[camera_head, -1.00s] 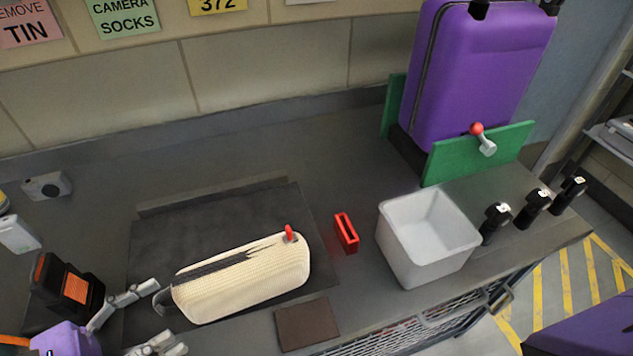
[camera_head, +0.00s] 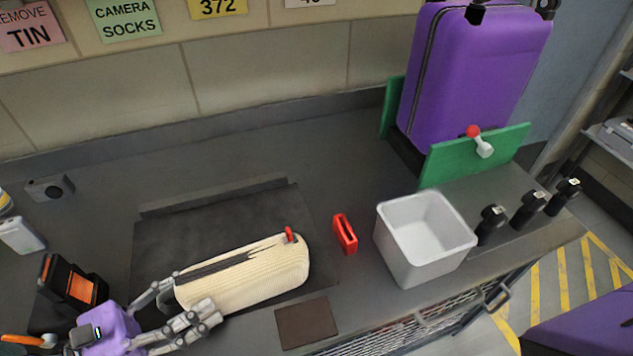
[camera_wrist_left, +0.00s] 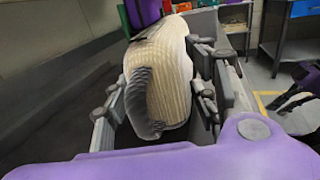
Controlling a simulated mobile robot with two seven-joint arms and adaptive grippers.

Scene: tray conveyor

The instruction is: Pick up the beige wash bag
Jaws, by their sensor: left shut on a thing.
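The beige wash bag (camera_head: 262,276) lies on the dark mat (camera_head: 160,236). It is ribbed, with a dark zip strip along its top and a red tab at its right end. My left gripper (camera_head: 188,301) is at the bag's left end, with one finger on the far side and one on the near side. It is shut on the bag. In the left wrist view the bag (camera_wrist_left: 172,80) sits between the fingers (camera_wrist_left: 160,108).
Several black bottles (camera_head: 528,209) stand at the right edge. A black-and-orange box (camera_head: 72,284) is at left.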

